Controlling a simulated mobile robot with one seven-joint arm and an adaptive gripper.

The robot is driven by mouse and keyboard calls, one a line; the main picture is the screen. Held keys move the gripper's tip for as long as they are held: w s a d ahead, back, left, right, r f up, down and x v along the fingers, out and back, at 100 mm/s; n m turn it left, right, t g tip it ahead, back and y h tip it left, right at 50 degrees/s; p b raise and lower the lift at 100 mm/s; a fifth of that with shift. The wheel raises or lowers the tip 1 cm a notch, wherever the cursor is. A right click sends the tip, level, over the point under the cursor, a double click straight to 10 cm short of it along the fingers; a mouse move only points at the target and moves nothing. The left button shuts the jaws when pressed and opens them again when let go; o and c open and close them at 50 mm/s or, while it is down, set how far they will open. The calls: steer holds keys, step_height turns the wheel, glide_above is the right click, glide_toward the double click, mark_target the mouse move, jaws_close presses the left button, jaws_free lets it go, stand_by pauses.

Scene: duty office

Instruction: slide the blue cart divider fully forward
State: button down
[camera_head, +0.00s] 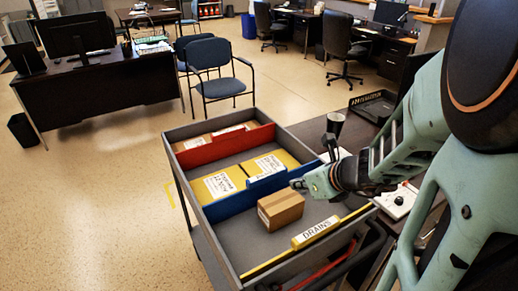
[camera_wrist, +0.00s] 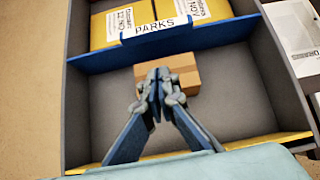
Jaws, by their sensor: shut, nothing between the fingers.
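The blue divider (camera_head: 228,206) stands across the grey cart between the red divider and the yellow DRAINS divider. In the wrist view the blue divider (camera_wrist: 215,35) crosses near the top, with a white PARKS label. My gripper (camera_head: 297,184) is shut and empty, above the cart on the DRAINS side of the blue divider. In the wrist view my gripper (camera_wrist: 159,76) points toward the divider, and its fingers hide part of a small cardboard box (camera_wrist: 186,68). The box (camera_head: 281,210) sits in the bay just beside the divider. I cannot tell whether the fingertips touch anything.
Yellow packets (camera_head: 218,184) fill the bay between the blue divider and the red divider (camera_head: 225,147). The yellow DRAINS divider (camera_head: 316,233) stands at the cart's near end. A desk with a black tray (camera_head: 373,106) and a dark cup (camera_head: 335,123) adjoins the cart's right side.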

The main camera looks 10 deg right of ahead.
mark_target(269, 180)
steer(key=b+x, duration=0.3)
steer(key=x, duration=0.7)
steer(key=shift+w+f+b, duration=0.15)
steer(key=shift+f+b, duration=0.25)
steer(key=shift+w+a+r+p, duration=0.15)
steer(key=shift+w+a+p, duration=0.1)
steer(key=shift+w, duration=0.3)
steer(key=shift+w+a+r+p, duration=0.2)
steer(key=shift+w, duration=0.4)
steer(key=shift+w+a, duration=0.25)
steer(key=shift+w, duration=0.25)
steer(key=w, duration=0.1)
steer(key=w+a, duration=0.1)
steer(key=w, duration=0.1)
steer(key=w+a, duration=0.1)
steer(key=w, duration=0.1)
steer(key=shift+w+a, duration=0.15)
steer(key=shift+w, duration=0.1)
